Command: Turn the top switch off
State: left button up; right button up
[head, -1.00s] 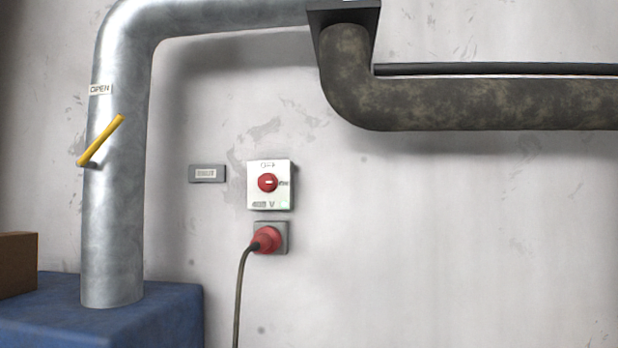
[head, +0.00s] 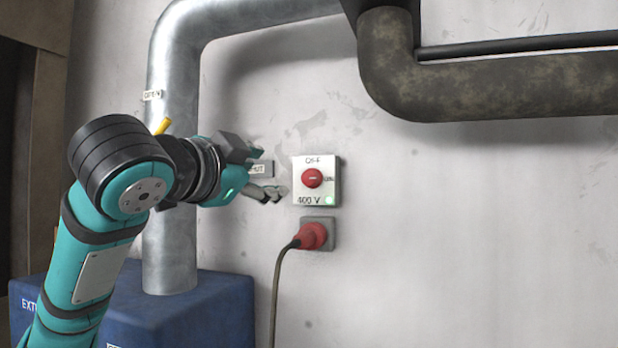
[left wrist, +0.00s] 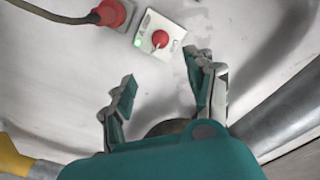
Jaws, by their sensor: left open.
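The switch is a white box (head: 304,192) on the wall with a red rotary knob (head: 312,178), marked OFF above and 400 V below. A green light glows at its lower right corner. The box (left wrist: 147,46) and knob (left wrist: 160,39) also show in the left wrist view, beyond the fingertips. My left gripper (head: 268,172) is just left of the box in the head view, apart from it. In the left wrist view the left gripper (left wrist: 163,83) is open and empty between its fingers. My right gripper is not in view.
A red plug (head: 312,236) with a cable sits in a socket below the switch. A grey pipe (head: 170,240) with a yellow lever (head: 162,126) stands left on a blue box (head: 215,310). A dark pipe (head: 500,88) runs above right. The wall on the right is bare.

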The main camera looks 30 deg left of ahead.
aim_at(307, 179)
pick_arm(q)
jog(key=w+a+p, duration=0.1)
jog(key=w+p, duration=0.1)
jog(key=w, duration=0.3)
jog(key=w+a+p, duration=0.1)
jog(key=w+p, duration=0.1)
jog(key=w, duration=0.3)
jog(key=w+a+p, duration=0.1)
jog(key=w+p, duration=0.1)
jog(key=w, duration=0.3)
jog(key=shift+w+a+p, duration=0.2)
jog(key=shift+w+p, duration=0.2)
jog(key=shift+w+f, duration=0.1)
jog(key=shift+w, duration=0.4)
jog(key=c, duration=0.6)
grip_shut()
